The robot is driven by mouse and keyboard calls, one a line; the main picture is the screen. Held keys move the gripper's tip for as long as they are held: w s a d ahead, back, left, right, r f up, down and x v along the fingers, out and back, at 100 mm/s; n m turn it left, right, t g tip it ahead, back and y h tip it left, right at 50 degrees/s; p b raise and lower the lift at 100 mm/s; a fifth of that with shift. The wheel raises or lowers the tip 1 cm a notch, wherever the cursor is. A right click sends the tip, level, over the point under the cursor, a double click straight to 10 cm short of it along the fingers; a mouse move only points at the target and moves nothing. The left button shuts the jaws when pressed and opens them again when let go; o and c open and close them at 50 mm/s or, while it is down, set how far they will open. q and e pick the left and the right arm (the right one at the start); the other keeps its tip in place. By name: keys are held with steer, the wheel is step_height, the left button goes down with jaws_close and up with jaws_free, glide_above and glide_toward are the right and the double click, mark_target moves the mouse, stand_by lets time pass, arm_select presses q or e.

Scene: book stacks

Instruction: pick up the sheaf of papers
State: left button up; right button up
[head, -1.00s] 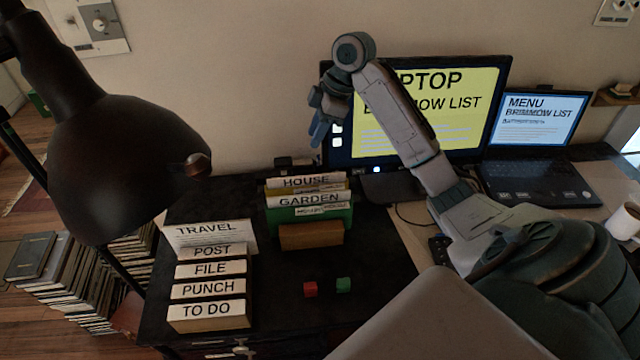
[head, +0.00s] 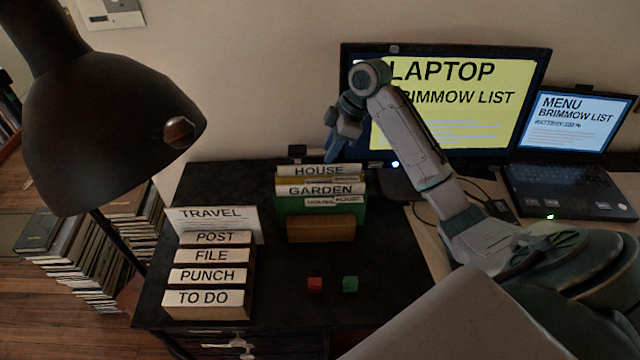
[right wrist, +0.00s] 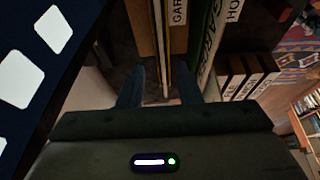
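I cannot tell for certain which item is the sheaf of papers. Thin pale upright sheets (right wrist: 159,40) show between my fingers in the right wrist view. In the head view, cards lettered HOUSE (head: 318,171) and GARDEN (head: 320,190) stand upright in a green holder (head: 322,208) on the black desk. My right gripper (head: 343,142) hangs just above and behind the holder, in front of the monitor's left edge. In the right wrist view its fingers (right wrist: 160,90) are spread apart with nothing visibly clamped. My left gripper is not in view.
A white TRAVEL sheet (head: 215,222) stands behind the labelled POST-to-TO DO stack (head: 208,285).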

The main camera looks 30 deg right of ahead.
steer(key=x, duration=0.2)
steer(key=p+x, duration=0.1)
steer(key=x, duration=0.1)
steer(key=shift+a, duration=0.3)
steer(key=shift+d, duration=0.1)
steer(key=shift+f+p, duration=0.3)
stand_by(0.3)
jaws_close()
stand_by(1.3)
